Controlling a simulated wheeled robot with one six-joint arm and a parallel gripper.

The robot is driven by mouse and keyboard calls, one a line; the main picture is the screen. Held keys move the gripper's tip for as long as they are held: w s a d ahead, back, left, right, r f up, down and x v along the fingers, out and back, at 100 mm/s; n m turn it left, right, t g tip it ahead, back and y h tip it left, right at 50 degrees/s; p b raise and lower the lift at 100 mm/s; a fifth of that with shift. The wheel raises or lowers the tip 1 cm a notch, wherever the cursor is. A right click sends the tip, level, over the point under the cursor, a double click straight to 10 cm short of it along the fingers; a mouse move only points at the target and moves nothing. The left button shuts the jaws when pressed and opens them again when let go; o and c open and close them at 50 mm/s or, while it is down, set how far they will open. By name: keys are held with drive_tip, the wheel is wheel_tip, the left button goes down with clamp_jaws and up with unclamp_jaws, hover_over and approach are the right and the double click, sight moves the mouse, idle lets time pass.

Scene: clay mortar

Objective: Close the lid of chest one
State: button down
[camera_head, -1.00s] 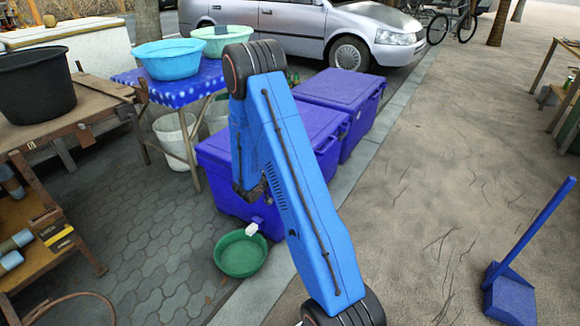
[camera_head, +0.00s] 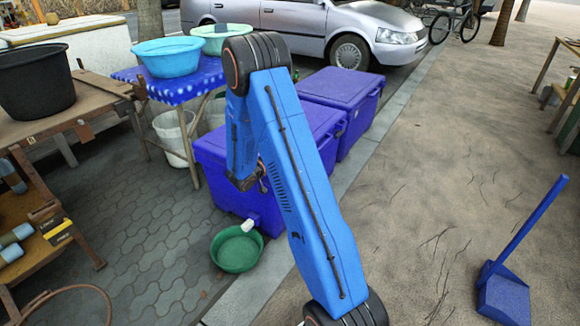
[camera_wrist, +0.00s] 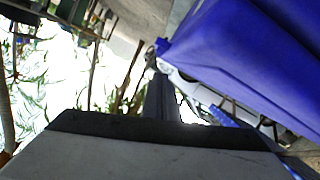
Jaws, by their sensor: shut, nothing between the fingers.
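Two blue-purple chests stand one behind the other in the head view. The near chest (camera_head: 211,172) is partly hidden by my arm, and the part of its lid (camera_head: 318,114) that shows looks flat and down. The far chest (camera_head: 357,118) has a flat lid (camera_head: 338,88) that looks shut. I cannot tell which is chest one. In the wrist view my gripper (camera_wrist: 160,98) is shut and empty, a dark shape pointing away. A blue chest surface (camera_wrist: 240,55) fills the upper right there, apart from or beside the fingers; contact cannot be told. In the head view the fingers are hidden.
A green basin (camera_head: 237,250) sits on the paving before the near chest. A table with a blue cloth (camera_head: 205,84) and basins stands left of the chests. A silver car (camera_head: 300,25) is behind. A blue dustpan (camera_head: 504,297) stands at right; ground between is clear.

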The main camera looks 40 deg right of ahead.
drive_tip(key=v, duration=1)
drive_tip(key=shift+s+r, duration=0.3)
drive_tip(key=shift+r, duration=0.05)
